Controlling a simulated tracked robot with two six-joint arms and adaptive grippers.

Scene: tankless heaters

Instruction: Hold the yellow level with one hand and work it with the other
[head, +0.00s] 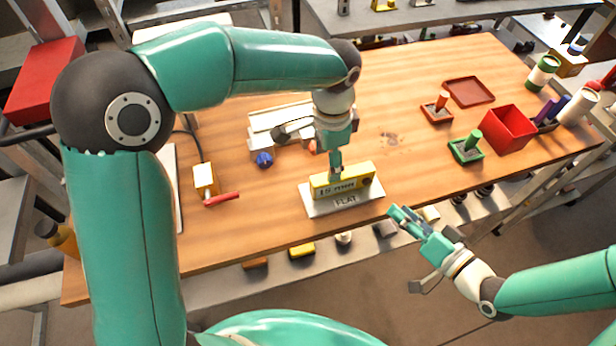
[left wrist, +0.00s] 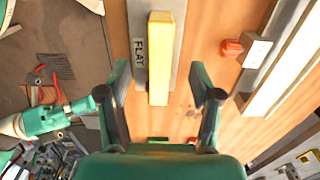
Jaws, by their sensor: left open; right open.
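The yellow level (head: 357,182) stands on a pale plate marked FLAT (head: 344,202) near the table's front edge. Its narrow yellow top shows in the left wrist view (left wrist: 160,50), beside the FLAT label. My left gripper (head: 336,172) points down over the level and is open. In the left wrist view its two fingers (left wrist: 161,80) appear on either side of the level's near end, with gaps on both sides. My right gripper (head: 398,215) is open and empty, off the table's front edge, to the right of the plate and apart from it.
A white fixture (head: 282,119) with a blue knob (head: 264,159) lies behind the level. A red-handled valve (head: 222,198) is at left. A red bin (head: 508,127), red tray (head: 469,92) and small stamp-like pieces (head: 467,149) stand at right. Bare wood lies between.

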